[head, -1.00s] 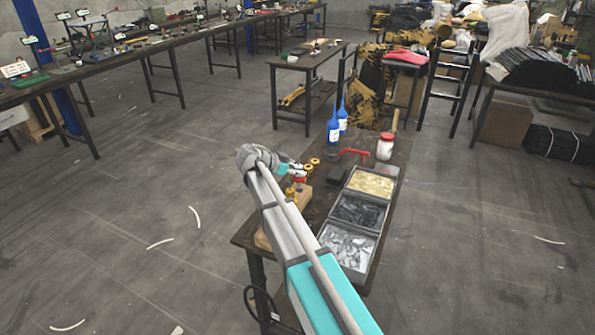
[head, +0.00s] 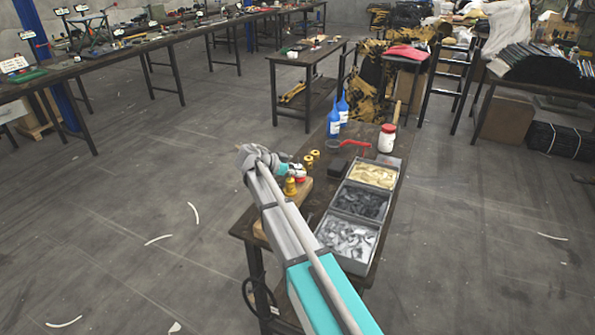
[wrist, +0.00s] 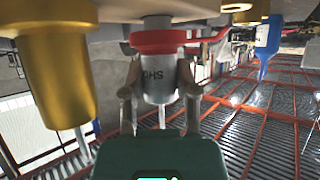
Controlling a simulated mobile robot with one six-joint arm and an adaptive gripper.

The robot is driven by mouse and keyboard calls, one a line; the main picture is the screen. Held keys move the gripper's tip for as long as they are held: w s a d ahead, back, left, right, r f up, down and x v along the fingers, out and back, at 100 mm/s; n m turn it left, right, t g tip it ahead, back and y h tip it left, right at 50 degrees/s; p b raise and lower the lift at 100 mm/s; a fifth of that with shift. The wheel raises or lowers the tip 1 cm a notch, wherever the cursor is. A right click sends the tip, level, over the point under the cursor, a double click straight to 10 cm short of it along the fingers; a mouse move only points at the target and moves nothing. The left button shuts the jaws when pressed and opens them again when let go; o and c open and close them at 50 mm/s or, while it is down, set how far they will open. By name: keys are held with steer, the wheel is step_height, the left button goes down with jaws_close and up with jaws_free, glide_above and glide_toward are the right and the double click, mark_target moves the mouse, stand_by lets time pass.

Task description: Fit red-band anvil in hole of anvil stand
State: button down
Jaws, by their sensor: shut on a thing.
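The red-band anvil (wrist: 158,82) is a silver cylinder with lettering and a red band. My gripper (wrist: 160,92) is shut on its silver body, one finger on each side, in the wrist view, which is upside down. The red band lies close to the pale wooden stand (wrist: 112,10); whether its stem is in a hole is hidden. In the head view, my gripper (head: 297,172) is over the wooden anvil stand (head: 304,190), with the red band (head: 300,180) just visible. A gold anvil (head: 290,187) stands on the block beside it; it looms at left in the wrist view (wrist: 58,75).
More gold parts (head: 312,157) stand behind the block. Grey bins (head: 329,211) of small parts line the right side of the table. A black block (head: 340,167), red-handled tool (head: 355,143), blue bottles (head: 334,122) and a white jar (head: 387,140) stand farther back.

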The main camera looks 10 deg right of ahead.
steer(key=shift+f, duration=0.25)
stand_by(0.3)
steer(key=shift+c, duration=1.5)
jaws_free()
steer(key=shift+r, duration=0.1)
step_height(320, 180, up, 11)
steer(key=p, duration=1.1)
steer(key=shift+r, duration=0.1)
steer(key=shift+f, duration=0.2)
step_height(320, 180, down, 11)
steer(key=b, duration=1.1)
